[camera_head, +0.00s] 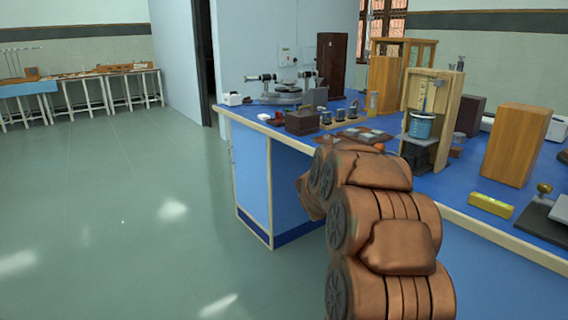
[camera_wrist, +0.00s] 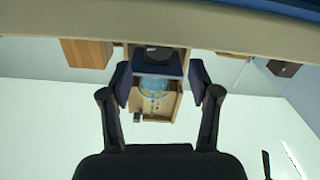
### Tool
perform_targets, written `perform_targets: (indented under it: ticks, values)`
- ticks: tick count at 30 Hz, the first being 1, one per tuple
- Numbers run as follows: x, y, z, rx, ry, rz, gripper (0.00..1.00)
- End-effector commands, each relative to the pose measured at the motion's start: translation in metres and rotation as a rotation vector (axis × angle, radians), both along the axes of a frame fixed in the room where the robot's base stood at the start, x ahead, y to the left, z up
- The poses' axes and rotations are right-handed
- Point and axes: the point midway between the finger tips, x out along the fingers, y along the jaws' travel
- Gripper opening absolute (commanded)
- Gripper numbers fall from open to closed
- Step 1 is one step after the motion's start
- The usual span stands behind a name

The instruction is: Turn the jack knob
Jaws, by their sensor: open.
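In the head view, a dark lab jack (camera_head: 415,155) stands in an open wooden frame (camera_head: 446,117) on the blue bench. A beaker of blue liquid (camera_head: 421,126) sits above it on a grey platform. I cannot make out the jack's knob clearly there. In the wrist view, which is upside down, the dark jack (camera_wrist: 160,67), the blue beaker (camera_wrist: 157,88) and the wooden frame (camera_wrist: 172,108) appear between the fingers of my gripper (camera_wrist: 158,80). My gripper is open and empty, facing the jack, seemingly apart from it. It does not show in the head view.
The blue bench (camera_head: 468,185) has a pale front edge. A spectrometer (camera_head: 283,92) and several small items stand to the left. The floor (camera_head: 130,200) left of the bench is clear.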

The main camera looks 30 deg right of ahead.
Motion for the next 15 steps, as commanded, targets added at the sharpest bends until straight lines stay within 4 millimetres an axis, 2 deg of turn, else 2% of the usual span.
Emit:
perform_targets:
  ticks: [4, 15]
  values:
    - [-0.001, 0.022, 0.004, -0.002, -0.004, 0.001, 0.62]
    - [0.047, 0.05, 0.008, 0.063, -0.044, 0.194, 0.62]
